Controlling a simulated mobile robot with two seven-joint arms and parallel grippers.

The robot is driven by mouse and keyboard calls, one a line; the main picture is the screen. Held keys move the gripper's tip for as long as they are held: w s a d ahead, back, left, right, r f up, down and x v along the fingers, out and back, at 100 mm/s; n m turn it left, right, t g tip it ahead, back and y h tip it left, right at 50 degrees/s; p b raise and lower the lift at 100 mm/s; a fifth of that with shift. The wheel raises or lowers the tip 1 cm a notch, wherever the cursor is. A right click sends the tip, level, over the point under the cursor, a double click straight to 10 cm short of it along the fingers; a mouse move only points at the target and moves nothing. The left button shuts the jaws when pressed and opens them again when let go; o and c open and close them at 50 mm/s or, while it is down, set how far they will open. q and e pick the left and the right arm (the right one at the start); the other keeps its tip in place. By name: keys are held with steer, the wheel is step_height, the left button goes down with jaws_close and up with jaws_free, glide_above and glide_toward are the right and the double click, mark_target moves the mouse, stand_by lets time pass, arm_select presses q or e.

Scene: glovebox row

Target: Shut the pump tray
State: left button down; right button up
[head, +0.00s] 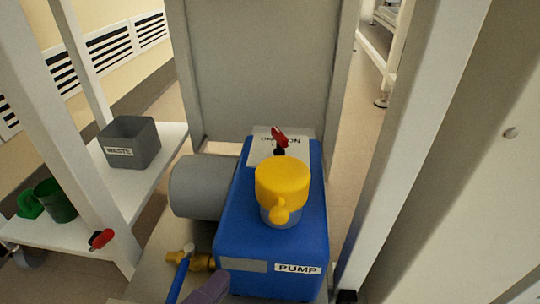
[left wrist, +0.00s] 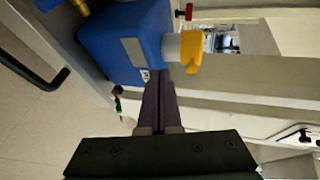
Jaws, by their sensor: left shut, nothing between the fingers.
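The blue pump (head: 270,245), labelled PUMP and with a yellow cap (head: 283,185) and a grey cylinder (head: 198,188), stands on the pale pump tray (head: 150,272) low between white posts. My left gripper (head: 210,289) shows as purple fingers at the bottom edge, close to the pump's front left corner. In the left wrist view the fingers (left wrist: 164,80) are shut and empty, pointing at the label end of the blue pump (left wrist: 120,45). I cannot tell whether they touch it. A dark bar handle (left wrist: 35,68) shows at the left there. My right gripper is not in view.
A brass valve with a blue lever (head: 185,262) is left of the pump, close to my left gripper. A white shelf (head: 75,228) at left holds a grey WASTE bin (head: 130,143) and a green cup (head: 55,202). A white post (head: 410,130) stands at right.

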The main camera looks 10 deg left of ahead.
arm_select(q)
glide_toward(262, 218)
steer(key=shift+w+d+f, duration=0.25)
steer(key=shift+w+f, duration=0.1)
steer(key=shift+w, duration=0.15)
steer(key=shift+w+d+f, duration=0.25)
steer(key=shift+w+f, duration=0.05)
steer(key=shift+w, duration=0.2)
steer(key=w+d, duration=0.2)
steer(key=w, duration=0.1)
steer(key=shift+w+a, duration=0.15)
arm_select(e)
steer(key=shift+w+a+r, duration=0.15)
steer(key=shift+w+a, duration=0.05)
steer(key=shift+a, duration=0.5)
